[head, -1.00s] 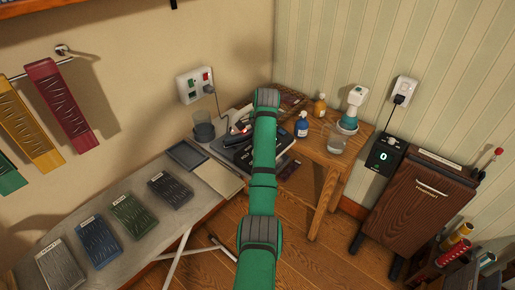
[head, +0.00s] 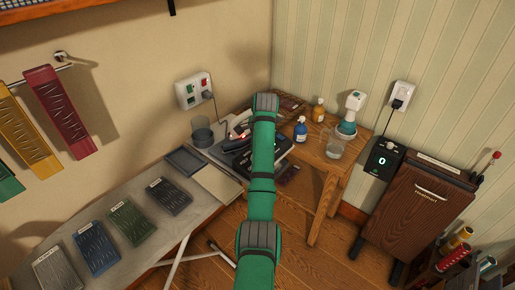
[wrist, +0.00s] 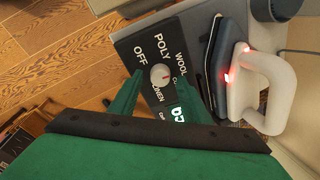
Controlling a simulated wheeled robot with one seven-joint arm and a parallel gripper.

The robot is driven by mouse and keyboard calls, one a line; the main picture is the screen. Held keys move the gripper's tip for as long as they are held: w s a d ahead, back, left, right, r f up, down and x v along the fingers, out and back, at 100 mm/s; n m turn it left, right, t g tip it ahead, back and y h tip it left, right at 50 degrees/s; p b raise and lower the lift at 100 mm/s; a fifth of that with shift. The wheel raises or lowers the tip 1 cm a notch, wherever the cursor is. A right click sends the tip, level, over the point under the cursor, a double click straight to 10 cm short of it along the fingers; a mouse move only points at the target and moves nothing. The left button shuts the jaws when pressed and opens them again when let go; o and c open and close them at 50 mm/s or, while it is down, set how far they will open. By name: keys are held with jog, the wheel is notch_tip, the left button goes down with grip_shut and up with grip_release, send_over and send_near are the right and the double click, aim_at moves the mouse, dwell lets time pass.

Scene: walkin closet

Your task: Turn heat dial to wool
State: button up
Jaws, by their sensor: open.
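The heat dial (wrist: 160,75) is a small round pale knob with a red mark, set on a dark panel (wrist: 132,42) in the wrist view. Around it I read OFF, POLY and WOOL, with LINEN and another label partly covered. The red mark's exact setting is too small to tell. My gripper (wrist: 158,92) is open, with one green finger to the left of the dial and one to the right. I cannot tell whether either finger touches it. In the head view my arm hides the dial and gripper.
An iron (wrist: 235,75) with a pale handle and red lights stands right beside the panel. The ironing board (head: 60,222) holds several slotted plates.

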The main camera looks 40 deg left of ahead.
jog(key=v, duration=1)
jog(key=shift+r, duration=0.3)
jog(key=shift+d, duration=0.1)
dwell(0.4)
